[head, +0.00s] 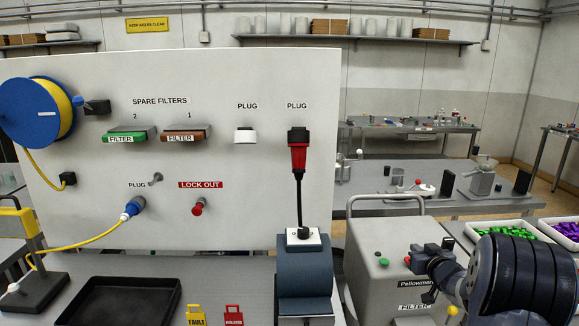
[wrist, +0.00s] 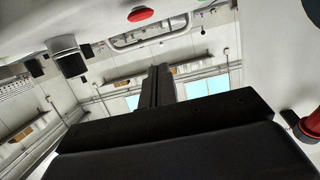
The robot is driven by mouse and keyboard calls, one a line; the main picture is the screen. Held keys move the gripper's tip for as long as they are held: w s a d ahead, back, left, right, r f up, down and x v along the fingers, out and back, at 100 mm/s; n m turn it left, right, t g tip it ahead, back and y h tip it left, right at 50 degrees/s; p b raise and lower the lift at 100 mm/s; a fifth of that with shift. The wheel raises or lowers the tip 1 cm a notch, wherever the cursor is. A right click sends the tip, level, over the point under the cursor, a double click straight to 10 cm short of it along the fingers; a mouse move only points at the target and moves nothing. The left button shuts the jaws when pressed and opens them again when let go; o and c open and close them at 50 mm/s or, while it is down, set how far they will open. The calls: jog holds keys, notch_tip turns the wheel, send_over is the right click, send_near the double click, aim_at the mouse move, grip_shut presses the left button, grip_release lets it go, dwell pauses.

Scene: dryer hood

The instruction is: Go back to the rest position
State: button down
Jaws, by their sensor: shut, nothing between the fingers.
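My gripper (head: 432,258) is at the lower right in the head view, in front of the grey machine (head: 375,240) marked Pellowater. My dark arm fills the corner to its right. In the wrist view my gripper's dark fingers (wrist: 158,88) stand together in the middle, with nothing seen between them. The wrist view is tilted and looks toward shelves and windows. A red button (wrist: 140,14) shows at its top.
The white panel (head: 100,80) bears a red plug (head: 298,155) on a black cable, a blue plug (head: 133,208) on a yellow cable, and filters. An empty black tray (head: 110,300) lies in front. Trays of green pieces (head: 510,232) and purple pieces (head: 568,230) stand behind my arm.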

jog(key=v, duration=0.5)
jog(key=shift+s+d+f+b, duration=0.1)
jog(key=shift+d+b, duration=0.2)
jog(key=shift+d, duration=0.05)
